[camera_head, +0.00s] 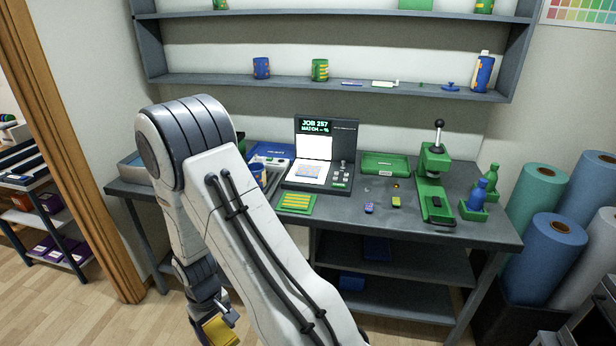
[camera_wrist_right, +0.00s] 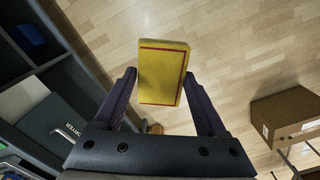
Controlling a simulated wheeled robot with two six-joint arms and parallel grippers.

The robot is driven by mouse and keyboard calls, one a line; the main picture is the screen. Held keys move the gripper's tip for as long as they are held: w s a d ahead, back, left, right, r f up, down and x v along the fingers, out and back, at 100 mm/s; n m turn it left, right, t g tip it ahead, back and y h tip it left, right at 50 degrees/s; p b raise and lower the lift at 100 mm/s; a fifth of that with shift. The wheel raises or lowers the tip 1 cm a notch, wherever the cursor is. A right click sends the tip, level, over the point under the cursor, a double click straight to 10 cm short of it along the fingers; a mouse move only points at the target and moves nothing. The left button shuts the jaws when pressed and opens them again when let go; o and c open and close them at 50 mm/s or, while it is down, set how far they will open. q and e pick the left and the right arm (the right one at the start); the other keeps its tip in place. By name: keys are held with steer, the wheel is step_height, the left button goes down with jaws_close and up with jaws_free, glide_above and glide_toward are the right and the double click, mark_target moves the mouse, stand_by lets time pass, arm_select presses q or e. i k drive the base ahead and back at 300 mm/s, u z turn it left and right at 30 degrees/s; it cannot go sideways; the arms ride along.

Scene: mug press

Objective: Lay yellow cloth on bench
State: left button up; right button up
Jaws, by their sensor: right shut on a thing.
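The yellow cloth (camera_wrist_right: 163,72) is a folded, block-like piece with a red border line, held between the fingers of my right gripper (camera_wrist_right: 160,85). In the head view the cloth (camera_head: 218,331) shows at the bottom edge, low over the wooden floor and in front of the bench's left part. My right gripper (camera_head: 210,318) is shut on it there, partly cut off by the frame. The grey bench (camera_head: 340,206) stands against the wall, and my raised arm covers part of its left side. My left gripper is not in view.
On the bench are a control panel (camera_head: 345,140), a green-and-yellow mat (camera_head: 296,202), a green tray (camera_head: 385,163), a green press (camera_head: 433,180) and bottles (camera_head: 478,190). Small blocks lie mid-bench. Fabric rolls (camera_head: 555,245) stand right. A cardboard box (camera_wrist_right: 285,113) is on the floor.

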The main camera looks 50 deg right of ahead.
mark_target(335, 210)
steer(key=z, duration=0.55)
steer(key=i, duration=0.6)
steer(key=z, duration=0.65)
steer(key=i, duration=0.95)
steer(key=u, duration=0.25)
